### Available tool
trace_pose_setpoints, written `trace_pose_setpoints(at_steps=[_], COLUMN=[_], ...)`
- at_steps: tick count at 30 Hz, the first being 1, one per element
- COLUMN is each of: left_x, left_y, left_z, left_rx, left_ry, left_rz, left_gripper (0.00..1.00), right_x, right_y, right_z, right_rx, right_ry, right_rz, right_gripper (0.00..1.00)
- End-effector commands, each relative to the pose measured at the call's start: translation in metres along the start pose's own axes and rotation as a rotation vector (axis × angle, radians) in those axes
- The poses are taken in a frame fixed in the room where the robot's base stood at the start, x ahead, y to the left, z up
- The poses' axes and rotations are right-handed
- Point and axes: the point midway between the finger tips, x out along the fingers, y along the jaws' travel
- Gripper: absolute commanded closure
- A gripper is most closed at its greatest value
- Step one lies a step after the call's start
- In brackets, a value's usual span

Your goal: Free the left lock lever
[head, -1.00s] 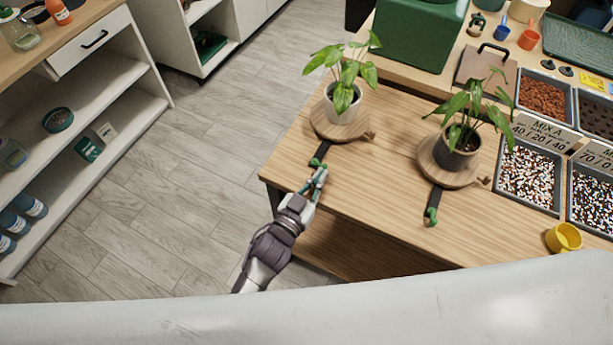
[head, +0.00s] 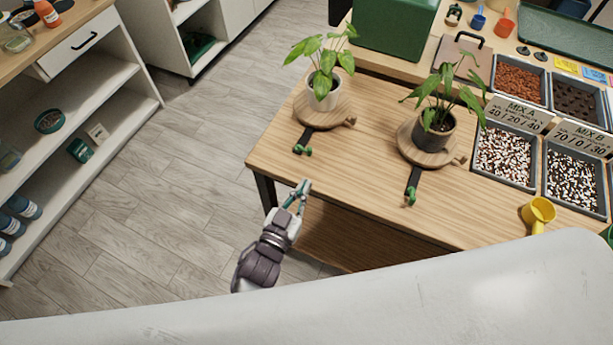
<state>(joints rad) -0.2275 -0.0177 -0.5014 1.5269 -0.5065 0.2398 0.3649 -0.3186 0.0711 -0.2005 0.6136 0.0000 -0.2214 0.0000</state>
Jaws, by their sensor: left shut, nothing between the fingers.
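The left lock lever (head: 307,136) is a short black bar with a green knob at its near end. It sticks out from under the left round wooden turntable (head: 343,110), pointing toward the table's front edge. A leafy plant in a white pot (head: 323,92) stands on that turntable. My left gripper (head: 301,188) is shut and empty, apart from the lever, on its near side by the front edge. The right lock lever (head: 413,181), also black with a green knob, sticks out from the right turntable (head: 425,154). My right gripper is out of view.
A plant in a dark pot (head: 435,131) stands on the right turntable. Trays of potting mix (head: 505,157) and a yellow scoop (head: 537,213) are at the right. The wooden tabletop (head: 350,179) is clear between the levers and the front edge.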

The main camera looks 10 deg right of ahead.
Motion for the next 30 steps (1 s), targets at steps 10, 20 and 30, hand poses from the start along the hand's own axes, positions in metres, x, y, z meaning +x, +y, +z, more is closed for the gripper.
trace_pose_setpoints(at_steps=[10,20,30], left_x=[-0.056,-0.066,-0.065], left_y=[0.015,0.017,0.017], left_z=[0.002,0.0,0.0], left_rx=[-0.001,0.0,0.0], left_ry=[-0.001,0.001,0.001], left_rz=[0.0,0.0,0.0], left_gripper=[1.0,1.0,1.0], right_x=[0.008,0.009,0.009], right_y=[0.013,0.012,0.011], right_z=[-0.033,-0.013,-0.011], right_rx=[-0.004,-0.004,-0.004], right_ry=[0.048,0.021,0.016], right_rz=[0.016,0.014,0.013], right_gripper=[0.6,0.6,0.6])
